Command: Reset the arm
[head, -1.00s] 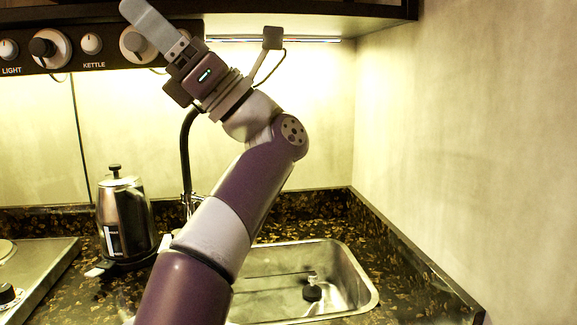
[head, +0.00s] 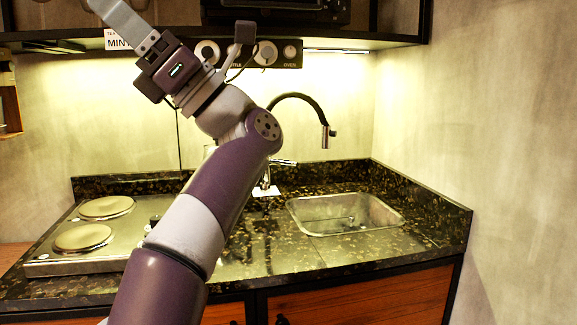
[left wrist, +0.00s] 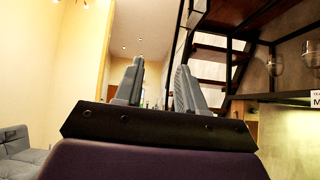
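My left arm rises from the bottom of the head view and leans up and to the left. My left gripper (head: 113,8) is raised high near the upper cabinet, with its fingers pointing up and left. In the left wrist view the two grey fingers of my left gripper (left wrist: 160,68) stand apart with nothing between them. My right gripper is not in view.
The upper cabinet and its knob panel (head: 268,53) are behind my arm. A two-plate stove (head: 65,266), a curved black tap (head: 312,105) and a sink (head: 345,228) are on the dark counter. Stairs (left wrist: 215,55) show in the left wrist view. Open air surrounds the fingers there.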

